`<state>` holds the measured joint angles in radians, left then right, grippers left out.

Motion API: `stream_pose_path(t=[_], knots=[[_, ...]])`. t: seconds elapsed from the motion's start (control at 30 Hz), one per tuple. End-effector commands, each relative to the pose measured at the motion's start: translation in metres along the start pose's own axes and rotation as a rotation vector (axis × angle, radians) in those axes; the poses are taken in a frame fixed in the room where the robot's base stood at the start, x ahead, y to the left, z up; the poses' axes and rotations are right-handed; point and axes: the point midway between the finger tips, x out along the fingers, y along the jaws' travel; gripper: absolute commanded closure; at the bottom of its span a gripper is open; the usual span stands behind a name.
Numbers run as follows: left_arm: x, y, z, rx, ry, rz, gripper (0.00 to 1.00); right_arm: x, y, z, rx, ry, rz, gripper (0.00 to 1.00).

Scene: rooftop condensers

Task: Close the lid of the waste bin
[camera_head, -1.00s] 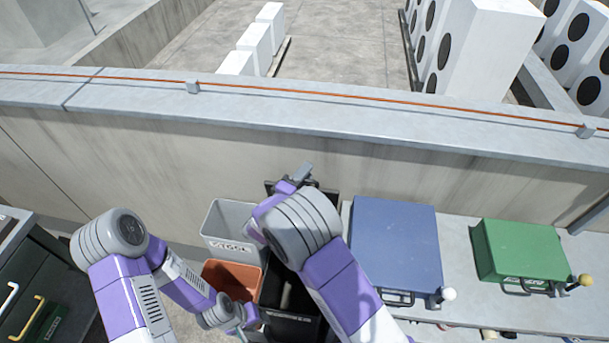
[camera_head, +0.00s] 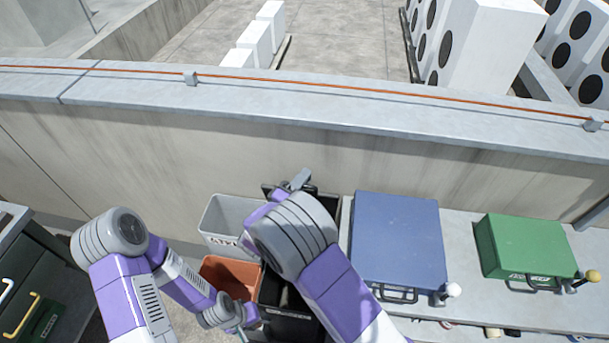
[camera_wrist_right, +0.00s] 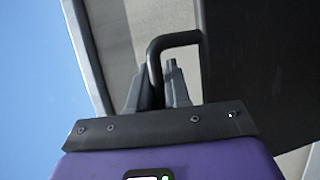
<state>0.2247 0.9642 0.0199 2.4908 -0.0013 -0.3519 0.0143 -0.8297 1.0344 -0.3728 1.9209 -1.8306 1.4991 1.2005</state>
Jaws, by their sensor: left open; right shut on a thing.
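The black waste bin (camera_head: 284,322) stands at the lower middle of the head view, partly behind my right arm. Its dark lid (camera_head: 330,205) is raised at the back of the bin, near the wall, and mostly covered by my right wrist. In the right wrist view my right gripper (camera_wrist_right: 157,88) is shut on the lid's dark bent handle (camera_wrist_right: 172,41), with the lid's dark panel beside it. My left gripper (camera_head: 242,331) is open, low in front of the orange bin and close to the black bin's left side.
A grey bin (camera_head: 222,215) and an orange bin (camera_head: 229,275) stand left of the black bin. A blue case (camera_head: 398,240) and a green case (camera_head: 527,246) sit on the bench to the right. A concrete parapet (camera_head: 130,150) runs behind. A dark drawer cabinet (camera_head: 40,265) is at far left.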

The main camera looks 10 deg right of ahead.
Motion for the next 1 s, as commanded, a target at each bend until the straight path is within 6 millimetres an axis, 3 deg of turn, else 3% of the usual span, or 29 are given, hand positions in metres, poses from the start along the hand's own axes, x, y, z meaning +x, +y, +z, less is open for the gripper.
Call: stream_pose_path(t=[0.03, 0.27, 0.6, 0.8, 1.0], knots=[[0.013, -0.005, -0.001, 0.0, 0.0, 0.0, 0.57, -0.011, -0.008, 0.003, 0.007, 0.005, 0.026, 1.0], [0.041, -0.015, -0.002, 0.0, 0.0, 0.0, 0.57, -0.061, -0.019, 0.024, 0.012, 0.005, 0.03, 1.0], [0.083, -0.031, -0.004, 0.0, 0.0, 0.0, 0.57, -0.131, -0.051, 0.053, 0.014, 0.005, 0.034, 1.0], [0.097, -0.036, -0.004, 0.0, 0.0, 0.0, 0.57, -0.153, -0.064, 0.062, 0.017, 0.005, 0.033, 1.0], [0.103, -0.038, -0.004, 0.0, 0.0, 0.0, 0.57, -0.163, -0.07, 0.066, 0.018, 0.003, 0.033, 1.0]])
